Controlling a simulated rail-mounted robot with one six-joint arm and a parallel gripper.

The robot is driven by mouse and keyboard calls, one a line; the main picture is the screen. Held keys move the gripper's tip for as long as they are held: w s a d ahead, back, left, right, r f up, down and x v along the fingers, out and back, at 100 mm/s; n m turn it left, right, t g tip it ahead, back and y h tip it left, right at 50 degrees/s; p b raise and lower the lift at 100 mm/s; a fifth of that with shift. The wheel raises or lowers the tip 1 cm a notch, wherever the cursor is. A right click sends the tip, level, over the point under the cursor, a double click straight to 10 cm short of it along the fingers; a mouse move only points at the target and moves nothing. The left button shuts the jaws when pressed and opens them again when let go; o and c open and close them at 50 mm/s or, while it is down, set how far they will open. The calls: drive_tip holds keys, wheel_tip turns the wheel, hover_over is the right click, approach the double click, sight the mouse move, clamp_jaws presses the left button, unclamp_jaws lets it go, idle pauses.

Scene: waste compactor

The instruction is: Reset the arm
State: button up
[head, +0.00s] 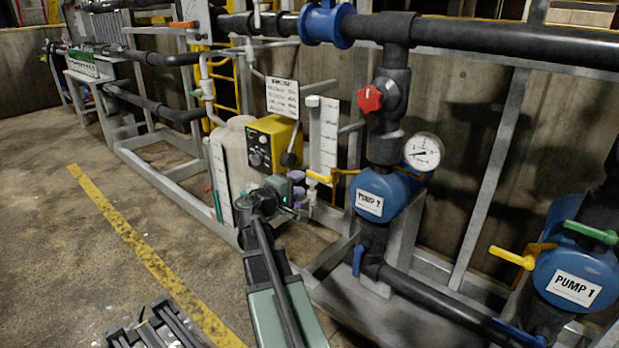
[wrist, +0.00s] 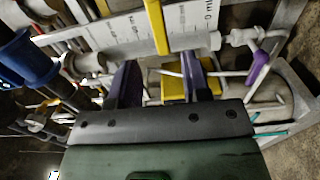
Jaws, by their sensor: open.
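My gripper (head: 297,184) is in the middle of the head view, at the end of my arm, low in front of the pipework. In the wrist view my gripper (wrist: 160,78) has its two dark fingers spread apart, with nothing held between them. A yellow handle (wrist: 155,25) lies beyond the fingertips, across a white printed plate (wrist: 195,28). The handle (head: 318,176) also shows just right of my gripper in the head view. No contact is clear.
The yellow control box (head: 273,143) and a pale tank (head: 237,150) stand behind my arm. Pump 2 (head: 380,197), a red valve (head: 370,99) and a gauge (head: 422,152) are right of it. Pump 1 (head: 575,277) is at the far right. Open floor (head: 60,250) lies left.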

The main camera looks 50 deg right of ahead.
drive_tip(key=a, duration=0.3)
drive_tip(key=shift+w+a, duration=0.1)
drive_tip(key=shift+a, duration=0.25)
drive_tip(key=s+a+f+m+y, duration=0.2)
drive_tip(key=a+f+m+y, duration=0.1)
drive_tip(key=a+f+y, duration=0.9)
drive_tip(key=a+f+n+t+y+p, duration=0.1)
drive_tip(key=a+f+n+y, duration=0.15)
drive_tip(key=a, duration=1.25)
drive_tip(key=a+f+n+y+p, duration=0.1)
drive_tip(key=a+y, duration=0.3)
drive_tip(key=a, duration=1.2)
wheel_tip(320, 180, up, 38)
drive_tip(key=p, duration=3.8)
